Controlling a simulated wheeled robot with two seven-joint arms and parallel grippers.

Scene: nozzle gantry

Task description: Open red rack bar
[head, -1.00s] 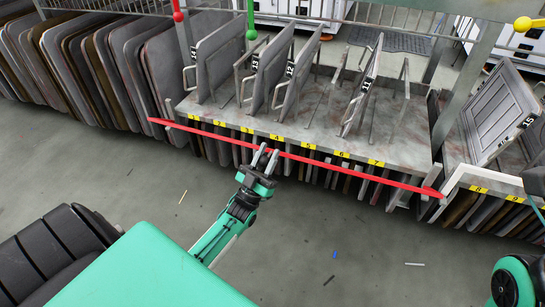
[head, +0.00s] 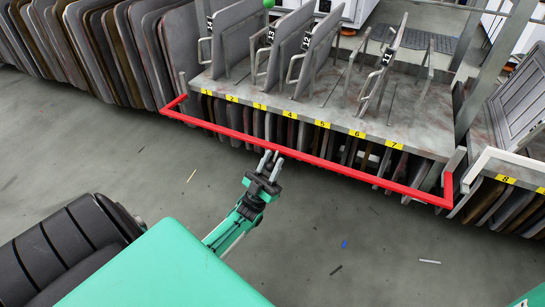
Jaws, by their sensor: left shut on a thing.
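The red rack bar (head: 330,166) runs along the front of the rack, sloping down to the right in the picture. Its short red end arms show at the left (head: 177,103) and right (head: 448,188), and the long part stands out from the rack's front edge, below the yellow number labels. My left gripper (head: 270,156) reaches up from below and is shut on the bar left of its middle. The fingertips hide a little of the contact. My right gripper is not in view.
The rack shelf (head: 425,139) holds several upright grey plates with handles. More plates stand in a row at the upper left (head: 85,45). A white-edged rack (head: 505,158) stands at the right. The grey floor (head: 130,150) in front is open, with small scraps.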

